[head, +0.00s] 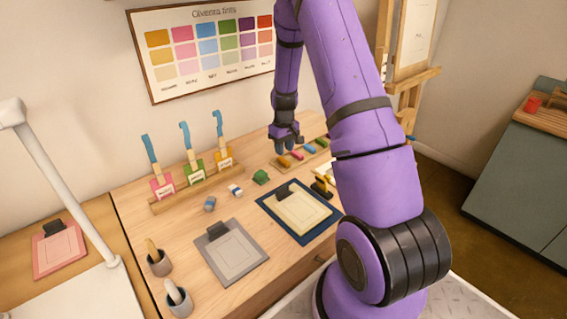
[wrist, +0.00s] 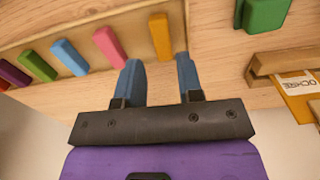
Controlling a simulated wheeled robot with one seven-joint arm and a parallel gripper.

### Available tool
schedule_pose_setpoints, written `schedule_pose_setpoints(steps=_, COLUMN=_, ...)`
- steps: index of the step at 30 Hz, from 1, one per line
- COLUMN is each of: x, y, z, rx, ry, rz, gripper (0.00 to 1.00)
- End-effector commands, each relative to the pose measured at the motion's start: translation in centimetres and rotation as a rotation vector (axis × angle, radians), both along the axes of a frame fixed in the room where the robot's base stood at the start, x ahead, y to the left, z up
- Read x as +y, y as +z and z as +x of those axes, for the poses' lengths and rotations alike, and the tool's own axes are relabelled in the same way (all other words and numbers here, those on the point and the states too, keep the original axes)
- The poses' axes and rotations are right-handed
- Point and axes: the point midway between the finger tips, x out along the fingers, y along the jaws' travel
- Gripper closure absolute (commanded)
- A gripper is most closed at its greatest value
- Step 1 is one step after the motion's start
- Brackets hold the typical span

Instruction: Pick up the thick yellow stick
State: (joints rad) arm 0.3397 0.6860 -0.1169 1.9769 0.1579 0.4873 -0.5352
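The yellow stick (wrist: 160,36) lies in a wooden rack (wrist: 135,25) in the wrist view, at the near end of a row of coloured sticks. It also shows in the head view (head: 284,160) just below my gripper (head: 287,148). In the wrist view my gripper (wrist: 159,78) has its two blue fingers apart with nothing between them. The stick lies beyond the fingertips, nearer the right finger. I see no contact between them.
Beside the yellow stick lie a pink stick (wrist: 110,47), a blue stick (wrist: 70,57) and a green stick (wrist: 37,66). A green block (wrist: 267,12) stands on the table. A wooden holder (head: 200,190) with blue-handled tools is left in the head view.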

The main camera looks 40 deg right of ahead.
Motion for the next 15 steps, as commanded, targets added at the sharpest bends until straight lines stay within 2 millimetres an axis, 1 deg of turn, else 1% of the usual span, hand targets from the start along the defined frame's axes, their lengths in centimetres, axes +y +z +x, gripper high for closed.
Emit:
schedule_pose_setpoints(steps=5, x=0.1, y=-1.7, z=0.0, rx=0.002, ry=0.0, rz=0.001, gripper=0.66)
schedule_pose_setpoints(steps=10, x=0.2, y=-4.2, z=0.0, rx=0.003, ry=0.0, rz=0.001, gripper=0.66)
schedule_pose_setpoints(steps=12, x=0.2, y=-4.8, z=0.0, rx=0.001, ry=0.0, rz=0.001, gripper=0.66)
schedule_pose_setpoints(steps=15, x=0.2, y=-5.1, z=0.1, rx=-0.001, ry=0.0, rz=0.0, gripper=0.66)
